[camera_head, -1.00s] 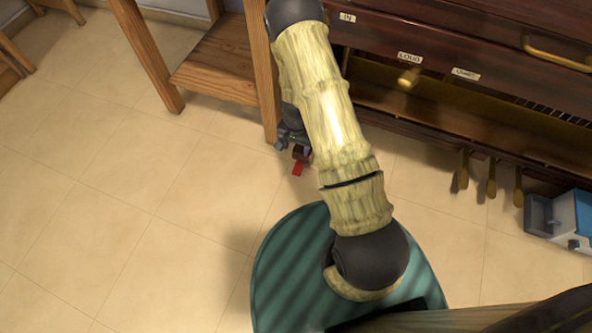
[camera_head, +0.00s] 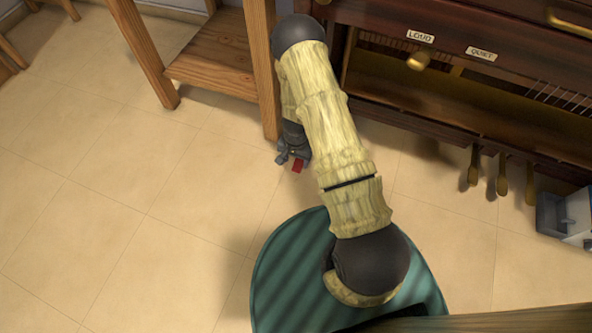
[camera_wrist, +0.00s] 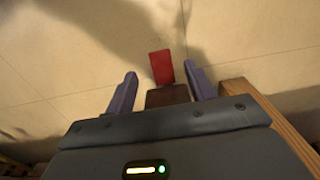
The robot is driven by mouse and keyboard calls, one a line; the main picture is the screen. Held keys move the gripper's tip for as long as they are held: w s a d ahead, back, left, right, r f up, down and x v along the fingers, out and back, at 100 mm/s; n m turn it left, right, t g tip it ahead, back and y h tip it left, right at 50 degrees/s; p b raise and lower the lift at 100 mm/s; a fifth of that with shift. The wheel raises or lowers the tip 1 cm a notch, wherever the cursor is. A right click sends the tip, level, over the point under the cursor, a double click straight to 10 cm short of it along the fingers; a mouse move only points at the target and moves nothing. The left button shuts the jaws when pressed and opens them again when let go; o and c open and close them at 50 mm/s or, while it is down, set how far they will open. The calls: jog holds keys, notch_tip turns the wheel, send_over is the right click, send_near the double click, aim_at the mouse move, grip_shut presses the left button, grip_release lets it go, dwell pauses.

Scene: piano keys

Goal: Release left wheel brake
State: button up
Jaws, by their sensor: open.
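The wheel brake is a small red tab (camera_wrist: 161,67) on a dark brown block (camera_wrist: 167,95) in the wrist view. My gripper (camera_wrist: 160,80) is open, with one finger on either side of the brake. The tab extends a little past the fingertips, and I cannot tell whether the fingers touch it. In the head view the red tab (camera_head: 298,166) shows low by the piano's left end, beside my gripper (camera_head: 285,158). My arm hides the wheel and much of that corner.
The piano (camera_head: 430,110) stands at upper right, with several brass pedals (camera_head: 502,178) below. A wooden stand (camera_head: 215,60) is close to the left of my arm. A grey box (camera_head: 568,215) lies at right. The tiled floor (camera_head: 110,190) at left is clear.

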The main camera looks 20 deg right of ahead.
aim_at(296, 170)
notch_tip(296, 170, down, 6)
jog(key=b, duration=0.2)
jog(key=shift+r+b, duration=0.25)
jog(key=shift+b, duration=0.05)
jog(key=shift+r, duration=0.1)
jog(key=c, duration=1)
